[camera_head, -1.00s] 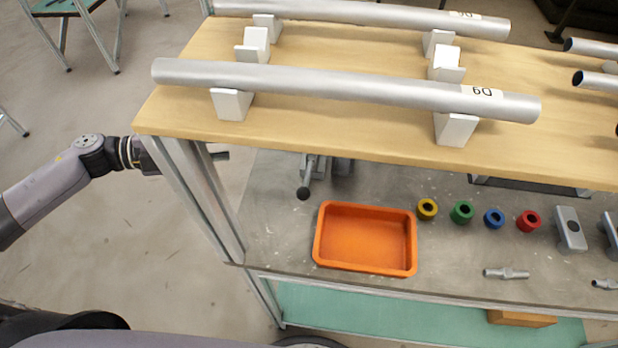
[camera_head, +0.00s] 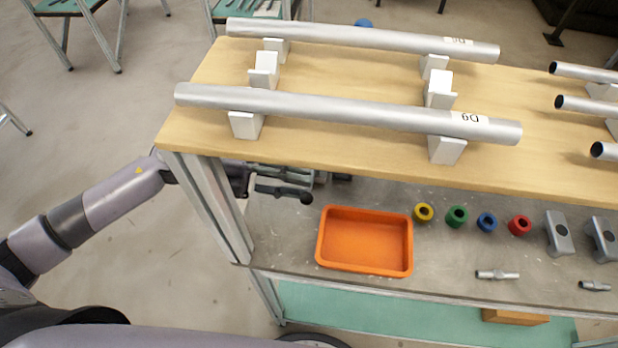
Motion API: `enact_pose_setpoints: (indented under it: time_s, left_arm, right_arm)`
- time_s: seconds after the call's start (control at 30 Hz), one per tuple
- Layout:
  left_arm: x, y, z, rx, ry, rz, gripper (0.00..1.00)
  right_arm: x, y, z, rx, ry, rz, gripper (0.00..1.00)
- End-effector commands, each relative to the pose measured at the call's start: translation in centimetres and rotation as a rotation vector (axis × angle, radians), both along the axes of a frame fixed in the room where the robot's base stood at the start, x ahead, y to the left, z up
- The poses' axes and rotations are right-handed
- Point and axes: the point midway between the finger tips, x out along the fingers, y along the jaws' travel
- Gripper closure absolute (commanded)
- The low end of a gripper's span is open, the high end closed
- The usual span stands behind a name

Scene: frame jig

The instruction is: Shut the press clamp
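The press clamp (camera_head: 341,179) sits on the grey worktop under the wooden shelf's front edge and is mostly hidden by the shelf and my gripper. Its dark round handle knob (camera_head: 306,198) shows just left of the orange tray. My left gripper (camera_head: 298,184) reaches in past the shelf's left post, with its fingers at the clamp handle. The fingers look spread, one behind the other, with a gap between them. Whether they touch the handle is unclear. My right gripper is not in view.
The wooden shelf (camera_head: 330,150) with silver tubes (camera_head: 350,113) overhangs the clamp. Its metal post (camera_head: 215,208) stands close to my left arm. An orange tray (camera_head: 365,270), coloured rings (camera_head: 457,216) and metal parts lie to the right.

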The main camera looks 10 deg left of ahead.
Motion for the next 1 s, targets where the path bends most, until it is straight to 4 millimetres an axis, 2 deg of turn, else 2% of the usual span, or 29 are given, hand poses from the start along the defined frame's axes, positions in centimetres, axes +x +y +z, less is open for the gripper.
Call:
enact_pose_setpoints:
  time_s: [0.03,0.2,0.57,1.0]
  left_arm:
    - [0.1,-0.9,0.1,-0.003,-0.002,-0.001,0.71]
    - [0.3,-2.5,-0.5,-0.001,0.0,0.0,0.71]
    - [0.3,-3.0,-0.8,0.0,0.0,0.001,0.71]
    - [0.3,-3.0,-0.7,0.0,0.0,0.001,1.0]
  right_arm:
    - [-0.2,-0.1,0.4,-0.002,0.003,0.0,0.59]
    - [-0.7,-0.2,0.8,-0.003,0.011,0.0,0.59]
    - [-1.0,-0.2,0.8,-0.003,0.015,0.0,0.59]
    - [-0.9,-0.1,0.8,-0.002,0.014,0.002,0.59]
